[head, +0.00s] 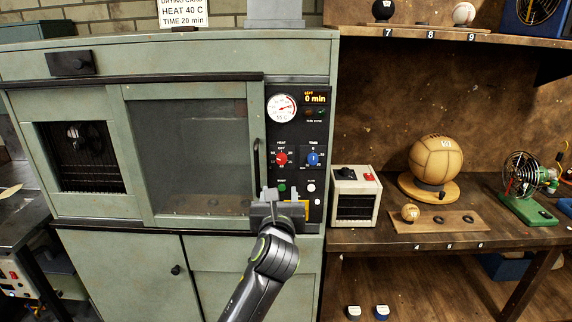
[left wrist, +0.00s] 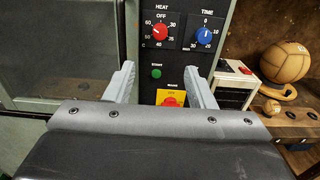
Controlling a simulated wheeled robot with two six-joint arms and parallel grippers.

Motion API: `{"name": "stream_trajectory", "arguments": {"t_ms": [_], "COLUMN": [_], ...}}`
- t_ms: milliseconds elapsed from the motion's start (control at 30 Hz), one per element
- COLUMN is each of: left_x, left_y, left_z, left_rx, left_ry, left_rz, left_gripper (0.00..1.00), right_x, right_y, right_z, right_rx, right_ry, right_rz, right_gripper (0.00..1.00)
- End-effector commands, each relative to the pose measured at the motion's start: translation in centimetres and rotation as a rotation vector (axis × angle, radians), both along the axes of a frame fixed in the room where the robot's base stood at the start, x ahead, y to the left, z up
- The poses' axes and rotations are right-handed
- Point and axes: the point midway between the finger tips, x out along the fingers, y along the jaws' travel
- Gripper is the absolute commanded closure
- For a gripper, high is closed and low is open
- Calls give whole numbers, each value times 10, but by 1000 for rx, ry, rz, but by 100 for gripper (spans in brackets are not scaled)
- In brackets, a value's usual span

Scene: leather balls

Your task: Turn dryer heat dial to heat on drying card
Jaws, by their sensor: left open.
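The red heat dial (head: 281,158) is on the dryer's black control panel, left of the blue time dial (head: 313,158). In the left wrist view the heat dial (left wrist: 160,32) has OFF at its top and 40 near its bottom; where its pointer stands is too small to tell surely. The drying card (head: 183,12) on top of the dryer reads HEAT 40 C, TIME 20 min. My left gripper (head: 283,193) is open and empty in front of the lower panel, below the heat dial and apart from it. My right gripper is not in view.
A green start button (left wrist: 156,73) and a red button on a yellow plate (left wrist: 170,99) lie between my fingers in the left wrist view. The dryer door handle (head: 256,160) is left of the panel. A small cream box (head: 354,181) stands right of the dryer.

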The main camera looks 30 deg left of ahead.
Motion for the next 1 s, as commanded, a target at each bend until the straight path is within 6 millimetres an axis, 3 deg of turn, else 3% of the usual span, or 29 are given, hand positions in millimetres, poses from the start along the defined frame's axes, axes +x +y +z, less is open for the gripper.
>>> {"name": "stream_trajectory", "arguments": {"t_ms": [600,1000], "left_x": [90,129], "left_y": [56,79], "left_z": [1,0], "left_rx": [-1,-2], "left_ry": [1,0], "left_rz": [1,-1], "left_gripper": [50,50], "right_x": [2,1], "right_y": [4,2], "right_z": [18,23], "right_rx": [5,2], "right_ry": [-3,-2], "right_rz": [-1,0], "right_gripper": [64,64]}}
